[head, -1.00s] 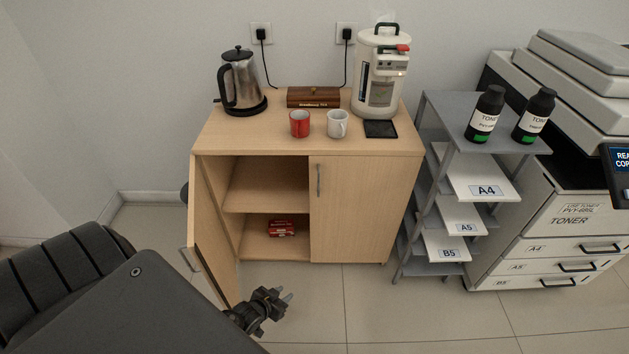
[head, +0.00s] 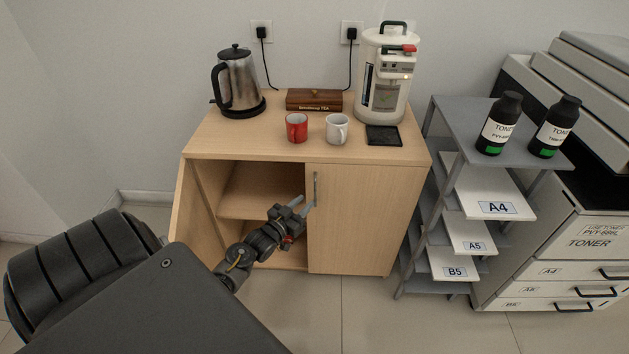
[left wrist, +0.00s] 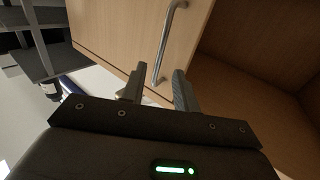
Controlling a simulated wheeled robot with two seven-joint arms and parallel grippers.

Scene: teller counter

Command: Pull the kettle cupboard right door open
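The kettle cupboard (head: 300,150) stands against the wall. Its right door (head: 355,225) is shut, with a vertical metal handle (head: 315,187) near its left edge. The left door (head: 186,215) stands open. My left gripper (head: 307,206) is at the lower end of the handle. In the left wrist view the gripper (left wrist: 157,90) is open, and the handle (left wrist: 168,40) runs in between its two fingers. I cannot tell whether a finger touches it. The right gripper is in neither view.
On the cupboard top are a kettle (head: 238,85), a red mug (head: 296,128), a white mug (head: 337,129), a tea box (head: 314,100) and a white dispenser (head: 384,85). A grey paper rack (head: 440,130) stands close to the cupboard's right side.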

